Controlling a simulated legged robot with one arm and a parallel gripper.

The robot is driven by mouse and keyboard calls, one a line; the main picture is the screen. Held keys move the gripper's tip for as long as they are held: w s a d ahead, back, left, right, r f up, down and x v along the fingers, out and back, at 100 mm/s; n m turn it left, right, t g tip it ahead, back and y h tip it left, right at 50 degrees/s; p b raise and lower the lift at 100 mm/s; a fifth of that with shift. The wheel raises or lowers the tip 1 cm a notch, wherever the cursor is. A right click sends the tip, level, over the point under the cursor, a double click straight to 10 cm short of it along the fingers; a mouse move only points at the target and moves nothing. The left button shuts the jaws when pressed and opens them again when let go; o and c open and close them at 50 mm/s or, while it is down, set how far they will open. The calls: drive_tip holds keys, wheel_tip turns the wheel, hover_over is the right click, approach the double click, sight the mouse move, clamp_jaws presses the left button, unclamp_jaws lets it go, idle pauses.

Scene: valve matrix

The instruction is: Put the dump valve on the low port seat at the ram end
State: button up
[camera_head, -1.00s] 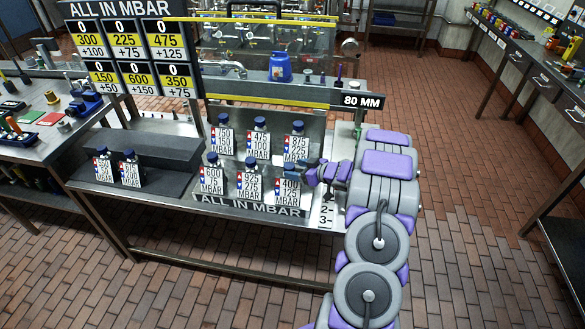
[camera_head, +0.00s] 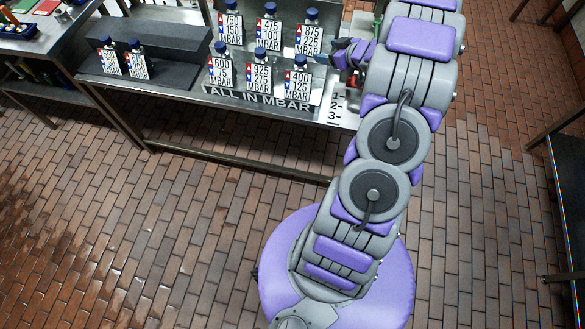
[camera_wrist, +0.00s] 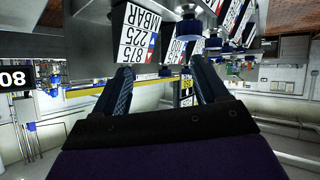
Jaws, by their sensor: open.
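Several blue-capped valves with white number plates stand on the stepped metal rack. The upper row ends at the right with the 875/225 valve (camera_head: 310,33); the lower row has the 600/75 (camera_head: 220,70), 925/275 (camera_head: 260,74) and 400/125 (camera_head: 301,79) valves. No plate reads "dump". My gripper (camera_head: 333,56) is open and appears empty beside the right end of the rack, close to the 875/225 valve. In the wrist view, its fingers (camera_wrist: 162,74) point toward the upside-down 875/225 plate (camera_wrist: 138,33). The low port seat is not identifiable.
Two more plated valves (camera_head: 122,62) stand on a dark shelf to the left. The rack's front edge carries an "ALL IN MBAR" strip (camera_head: 257,99), with a numbered scale (camera_head: 338,106) at its right.

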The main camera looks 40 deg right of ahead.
drive_tip(key=w+a+r+m+g+h, duration=0.1)
drive_tip(key=a+r+m+g+h, duration=0.3)
drive_tip(key=r, duration=0.6)
drive_tip(key=s+a+r+g+h, duration=0.2)
drive_tip(key=s+a+r, duration=0.2)
drive_tip(key=s+a, duration=0.15)
drive_tip(key=s+a+r+n+g+y, duration=0.1)
drive_tip(key=s+a+g+y, duration=0.4)
drive_tip(key=s+a, duration=2.5)
drive_tip(key=a+g, duration=0.1)
drive_tip(key=g, duration=0.1)
drive_tip(key=shift+s+n+g, duration=0.15)
drive_tip(key=shift+n+g, duration=0.15)
drive_tip(key=shift+g, duration=0.1)
drive_tip(key=shift+a, duration=0.1)
